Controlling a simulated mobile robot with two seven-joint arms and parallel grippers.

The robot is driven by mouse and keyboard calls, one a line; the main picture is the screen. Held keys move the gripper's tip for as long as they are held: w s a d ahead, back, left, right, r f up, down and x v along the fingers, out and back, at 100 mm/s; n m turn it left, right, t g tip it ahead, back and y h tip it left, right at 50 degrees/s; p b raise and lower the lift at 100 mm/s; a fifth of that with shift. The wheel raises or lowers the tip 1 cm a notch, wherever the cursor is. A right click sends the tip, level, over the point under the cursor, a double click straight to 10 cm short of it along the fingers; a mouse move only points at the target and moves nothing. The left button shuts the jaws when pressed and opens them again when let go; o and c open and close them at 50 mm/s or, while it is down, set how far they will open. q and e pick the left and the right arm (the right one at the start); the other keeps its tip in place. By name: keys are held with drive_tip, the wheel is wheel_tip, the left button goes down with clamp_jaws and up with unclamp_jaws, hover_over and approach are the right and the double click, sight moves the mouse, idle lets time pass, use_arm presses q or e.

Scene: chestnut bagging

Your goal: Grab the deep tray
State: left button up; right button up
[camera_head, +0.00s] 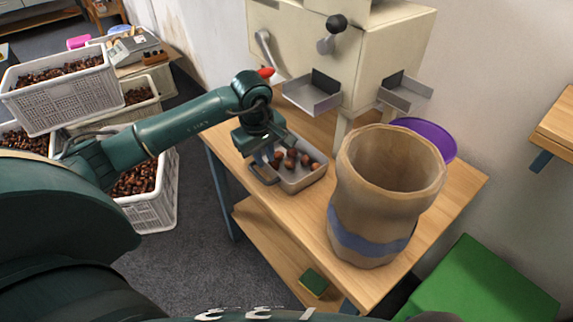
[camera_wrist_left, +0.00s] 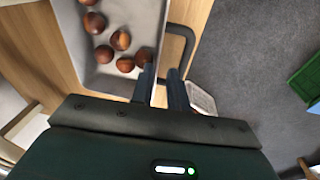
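The deep tray (camera_head: 301,178) is a grey metal tray with several chestnuts in it, on the wooden table below the machine's spout. It also shows in the left wrist view (camera_wrist_left: 101,78), with a dark loop handle (camera_wrist_left: 188,44) on its side. My left gripper (camera_head: 264,154) is at the tray's near-left end, above the handle. In the wrist view its two fingers (camera_wrist_left: 161,72) are a small gap apart, one over the tray's edge and the other by the handle. Whether they press on anything is unclear. My right gripper is not in view.
A cream machine (camera_head: 330,60) with metal spouts stands behind the tray. A tall brown bag container (camera_head: 370,229) with a blue band stands right of it, with a purple bowl (camera_head: 434,137) behind. Crates of chestnuts (camera_head: 68,98) are at left. A green box (camera_head: 485,285) is at lower right.

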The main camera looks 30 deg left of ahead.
sight(269, 168)
use_arm(q)
drive_tip(key=f, duration=0.4)
drive_tip(key=shift+w+d+f, duration=0.1)
drive_tip(key=shift+w+d, duration=0.2)
drive_tip(key=shift+w, duration=0.05)
drive_tip(key=shift+w+f, duration=0.15)
drive_tip(key=shift+f, duration=0.4)
drive_tip(key=shift+c, duration=0.5)
clamp_jaws()
